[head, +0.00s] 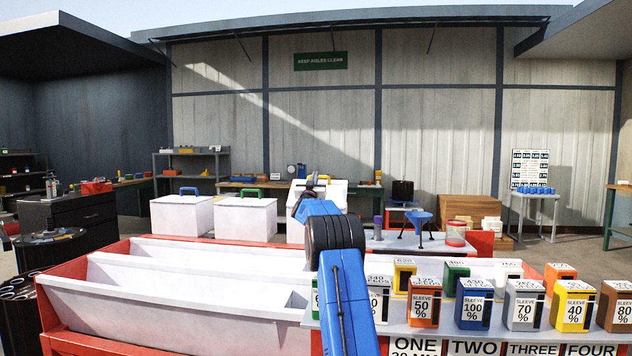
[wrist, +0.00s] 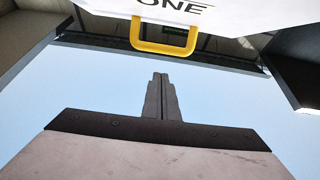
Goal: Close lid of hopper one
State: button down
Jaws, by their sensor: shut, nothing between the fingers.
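The lid of hopper one (head: 331,188) is a white panel that stands raised and tilted above its white hopper body (head: 295,233) in the head view. In the wrist view the lid (wrist: 230,12) shows at the top with the word ONE and a yellow handle (wrist: 163,47). My gripper (head: 313,177) is in front of the lid in the head view, and my arm hides part of the lid and hopper. In the wrist view my gripper (wrist: 159,76) is shut and empty. Its tips point toward the yellow handle, with a visible gap in the picture.
Two white hoppers with flat, closed lids stand to the left, one with a blue handle (head: 189,191), one with a green handle (head: 252,193). Long white troughs (head: 180,290) lie in front. Labelled sleeve boxes (head: 474,303) and a blue funnel (head: 421,222) stand to the right.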

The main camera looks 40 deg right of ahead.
jog(key=shift+w+d+f, duration=0.4)
jog(key=shift+w+d, duration=0.15)
jog(key=shift+d, duration=0.15)
jog(key=shift+w+d+f, duration=0.35)
jog(key=shift+w+d, duration=0.2)
jog(key=shift+d, duration=0.1)
